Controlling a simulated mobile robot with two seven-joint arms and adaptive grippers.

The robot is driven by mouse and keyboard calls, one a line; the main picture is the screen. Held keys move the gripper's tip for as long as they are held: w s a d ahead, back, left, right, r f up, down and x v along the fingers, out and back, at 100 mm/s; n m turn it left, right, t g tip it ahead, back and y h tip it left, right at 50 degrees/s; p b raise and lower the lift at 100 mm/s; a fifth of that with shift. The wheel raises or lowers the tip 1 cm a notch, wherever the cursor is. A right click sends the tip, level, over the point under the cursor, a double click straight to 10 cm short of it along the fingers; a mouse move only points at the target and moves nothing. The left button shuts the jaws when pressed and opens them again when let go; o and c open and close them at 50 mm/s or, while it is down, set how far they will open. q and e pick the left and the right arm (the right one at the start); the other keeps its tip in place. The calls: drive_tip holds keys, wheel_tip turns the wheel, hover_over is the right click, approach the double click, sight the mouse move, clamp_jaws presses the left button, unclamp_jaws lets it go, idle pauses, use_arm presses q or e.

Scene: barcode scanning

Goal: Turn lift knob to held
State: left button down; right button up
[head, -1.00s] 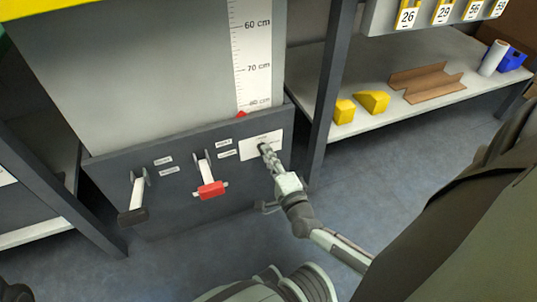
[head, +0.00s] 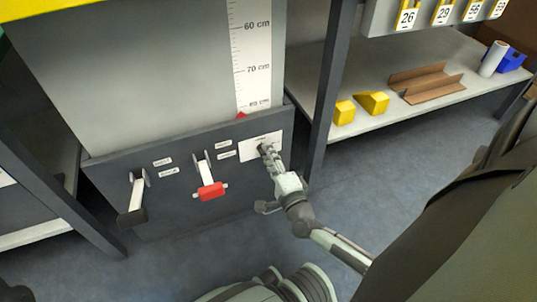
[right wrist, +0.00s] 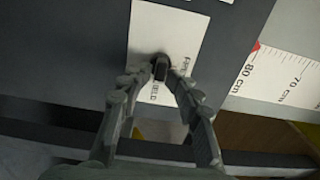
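The lift knob (right wrist: 161,66) is small and dark and sits on a white label plate (right wrist: 150,25) on the dark panel. The plate also shows at the panel's right end in the head view (head: 250,153). Partly covered words on it read like "FREE" and "HELD". My right gripper (head: 268,152) is at the knob. In the right wrist view its fingertips (right wrist: 160,73) are closed in on both sides of the knob and appear to grip it. The fingers hide part of the knob, so its exact setting is unclear. My left gripper is not in view.
Left on the panel (head: 240,195) are a lever with a red handle (head: 211,191) and one with a black handle (head: 132,218). A centimetre scale (head: 252,60) rises above. A grey post (head: 328,100) and a shelf with yellow blocks (head: 373,102) stand to the right.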

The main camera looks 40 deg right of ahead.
drive_tip(key=v, duration=0.7)
drive_tip(key=shift+s, duration=0.25)
drive_tip(key=shift+r, duration=0.1)
